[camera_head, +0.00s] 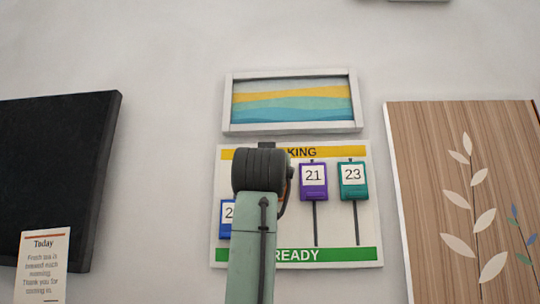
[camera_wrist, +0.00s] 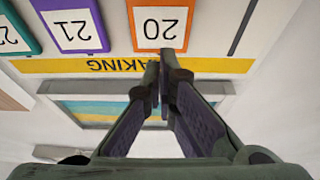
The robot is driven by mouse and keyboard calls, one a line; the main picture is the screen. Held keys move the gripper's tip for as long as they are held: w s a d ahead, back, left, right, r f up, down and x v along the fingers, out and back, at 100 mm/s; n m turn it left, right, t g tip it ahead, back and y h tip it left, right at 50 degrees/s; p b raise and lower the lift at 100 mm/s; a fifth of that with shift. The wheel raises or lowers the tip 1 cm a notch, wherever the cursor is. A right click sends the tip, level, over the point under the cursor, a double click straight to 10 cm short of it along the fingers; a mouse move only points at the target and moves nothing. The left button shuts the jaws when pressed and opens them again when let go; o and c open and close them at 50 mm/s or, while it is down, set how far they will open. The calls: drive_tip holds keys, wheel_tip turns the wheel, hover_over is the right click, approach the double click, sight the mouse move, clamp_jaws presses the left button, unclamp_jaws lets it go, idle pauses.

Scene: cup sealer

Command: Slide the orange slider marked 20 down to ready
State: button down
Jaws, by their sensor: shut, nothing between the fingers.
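The orange slider marked 20 (camera_wrist: 160,24) shows upside down in the wrist view, at the MAKING end of the board. In the head view my arm hides nearly all of it. My gripper (camera_wrist: 166,62) is shut and empty. Its fingertips are at the slider's MAKING-side edge, over the yellow MAKING band (camera_wrist: 215,65); I cannot tell whether they touch it. The green READY band (camera_head: 335,255) runs along the bottom of the white board (camera_head: 375,225) in the head view.
A blue slider (camera_head: 226,219) sits low at left, partly hidden. A framed picture (camera_head: 292,128) hangs just above; a black panel (camera_head: 55,165) and wooden panel (camera_head: 440,190) flank the board.

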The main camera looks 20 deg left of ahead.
drive_tip(key=f, duration=0.1)
drive_tip(key=w+f, duration=0.1)
drive_tip(key=f, duration=0.1)
drive_tip(key=shift+w+a+f, duration=0.2)
drive_tip(key=shift+a+f, duration=0.05)
wheel_tip(320, 180, down, 10)
drive_tip(key=b, duration=0.6)
drive_tip(key=shift+r, duration=0.15)
